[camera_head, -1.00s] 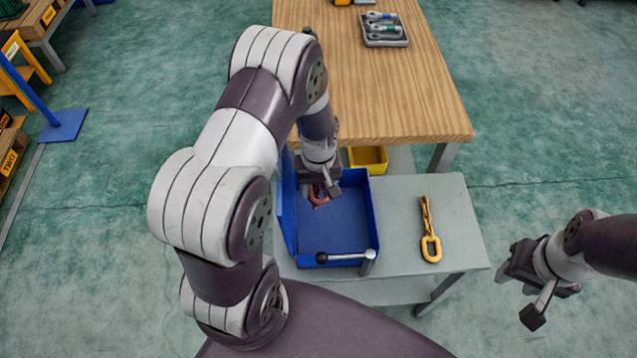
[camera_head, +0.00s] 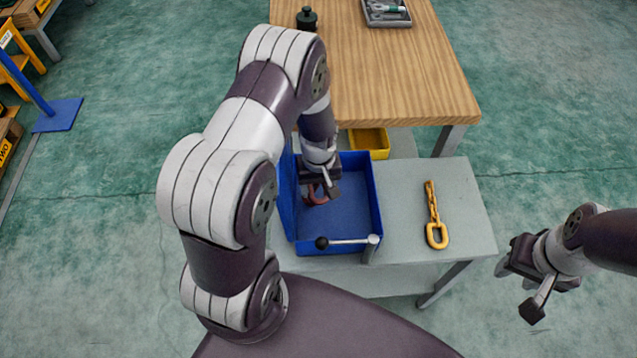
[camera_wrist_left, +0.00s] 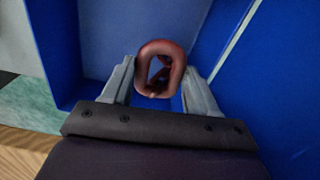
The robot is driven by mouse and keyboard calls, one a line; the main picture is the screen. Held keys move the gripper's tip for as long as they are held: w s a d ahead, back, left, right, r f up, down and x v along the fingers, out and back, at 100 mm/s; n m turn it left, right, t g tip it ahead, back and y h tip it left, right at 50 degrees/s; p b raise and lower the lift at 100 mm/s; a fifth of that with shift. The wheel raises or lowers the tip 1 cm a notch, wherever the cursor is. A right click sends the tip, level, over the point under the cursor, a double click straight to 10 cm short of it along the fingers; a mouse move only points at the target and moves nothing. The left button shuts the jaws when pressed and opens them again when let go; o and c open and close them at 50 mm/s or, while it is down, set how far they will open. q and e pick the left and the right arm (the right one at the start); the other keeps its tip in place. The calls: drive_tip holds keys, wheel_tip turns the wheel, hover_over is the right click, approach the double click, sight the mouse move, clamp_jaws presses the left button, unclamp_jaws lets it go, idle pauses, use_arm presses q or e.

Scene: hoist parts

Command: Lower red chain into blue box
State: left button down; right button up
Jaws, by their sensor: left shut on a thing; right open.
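The red chain (camera_head: 316,196) hangs from my left gripper (camera_head: 322,188), inside the walls of the blue box (camera_head: 348,212). In the left wrist view, the top link of the red chain (camera_wrist_left: 161,68) sits between the two fingers of my left gripper (camera_wrist_left: 160,88), which is shut on it. The chain's lower part is mostly hidden, and I cannot tell whether it touches the box floor. The blue box is open at the top and stands on a grey low table. My right gripper (camera_head: 522,285) is open and empty, right of the table above the floor.
A yellow chain (camera_head: 434,215) lies on the grey table (camera_head: 400,185) right of the box. A lever with a black knob (camera_head: 342,242) runs along the box's front edge. A yellow bin (camera_head: 369,142) and a wooden table (camera_head: 400,80) stand behind.

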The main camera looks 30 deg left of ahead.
use_arm(q)
drive_tip(key=shift+f, duration=0.1)
drive_tip(key=shift+c, duration=1.1)
unclamp_jaws()
wheel_tip(320, 180, up, 13)
drive_tip(key=shift+f, duration=0.15)
drive_tip(key=s+d+r+m+t, duration=0.1)
drive_tip(key=s+d+r+m, duration=0.4)
drive_tip(key=s+m, duration=0.2)
drive_tip(key=shift+s+d+m, duration=0.15)
drive_tip(key=shift+s+m, duration=0.15)
drive_tip(key=shift+s, duration=0.65)
